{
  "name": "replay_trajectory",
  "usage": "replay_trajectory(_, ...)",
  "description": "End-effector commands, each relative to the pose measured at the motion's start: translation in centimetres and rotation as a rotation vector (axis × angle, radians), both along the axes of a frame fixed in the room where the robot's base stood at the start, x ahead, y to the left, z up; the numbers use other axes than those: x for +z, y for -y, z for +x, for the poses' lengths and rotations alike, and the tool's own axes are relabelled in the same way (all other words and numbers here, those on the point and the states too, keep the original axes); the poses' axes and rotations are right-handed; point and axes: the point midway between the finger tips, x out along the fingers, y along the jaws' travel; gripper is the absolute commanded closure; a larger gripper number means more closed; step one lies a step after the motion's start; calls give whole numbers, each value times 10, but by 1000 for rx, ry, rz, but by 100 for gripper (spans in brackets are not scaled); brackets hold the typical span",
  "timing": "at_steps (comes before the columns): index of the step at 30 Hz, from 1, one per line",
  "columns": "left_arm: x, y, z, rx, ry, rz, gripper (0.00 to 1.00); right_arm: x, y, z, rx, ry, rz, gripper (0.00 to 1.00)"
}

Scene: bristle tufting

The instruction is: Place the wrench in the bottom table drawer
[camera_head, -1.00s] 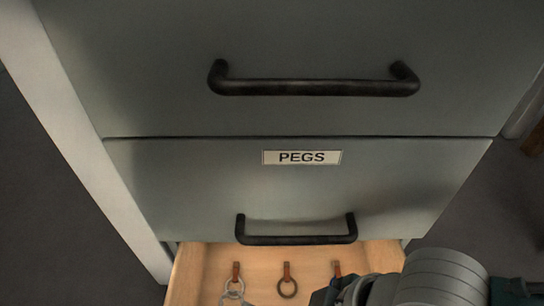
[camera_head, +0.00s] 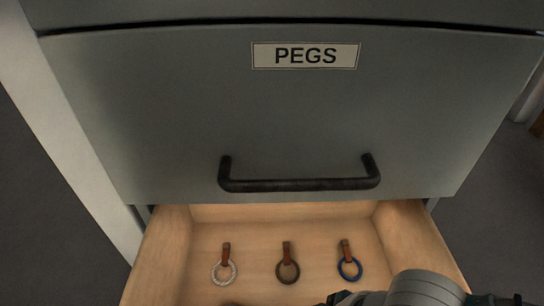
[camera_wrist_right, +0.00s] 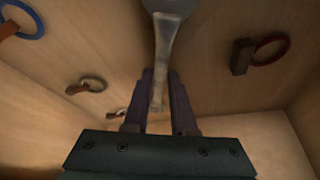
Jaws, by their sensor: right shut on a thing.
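The open wooden drawer (camera_head: 175,250) is below the drawer front labelled PEGS. Its inside also shows in the right wrist view (camera_wrist_right: 215,75). My right gripper (camera_wrist_right: 164,85) is shut on the grey metal wrench (camera_wrist_right: 168,48), with the handle end between its fingers. The wrench's upper part runs out of the top of that view. In the head view only my right arm (camera_head: 425,287) shows at the bottom right edge; the gripper and wrench cannot be made out there. I cannot tell whether the wrench touches the drawer. My left gripper is not in view.
In the drawer, brown pegs carry a pale ring (camera_head: 223,273), a dark ring (camera_head: 288,272) and a blue ring (camera_head: 350,268). A red ring (camera_wrist_right: 270,48) shows in the wrist view. The closed PEGS drawer (camera_head: 300,120) with its black handle (camera_head: 300,184) overhangs the back.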

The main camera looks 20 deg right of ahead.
Motion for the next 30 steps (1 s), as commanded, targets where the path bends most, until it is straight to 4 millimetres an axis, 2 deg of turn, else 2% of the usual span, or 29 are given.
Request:
replay_trajectory(7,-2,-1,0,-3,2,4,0,-3,0,1,0,1,2,100)
replay_trajectory(8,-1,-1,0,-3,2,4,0,-2,0,0,0,0,0,72)
replay_trajectory(15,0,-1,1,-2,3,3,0,-2,0,0,0,0,0,46)
replay_trajectory(23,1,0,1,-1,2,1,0,0,0,0,0,0,0,46)
replay_trajectory(26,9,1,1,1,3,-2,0,9,1,-1,0,-1,-1,46)
replay_trajectory(30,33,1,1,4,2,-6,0,33,8,-7,0,-1,-1,46)
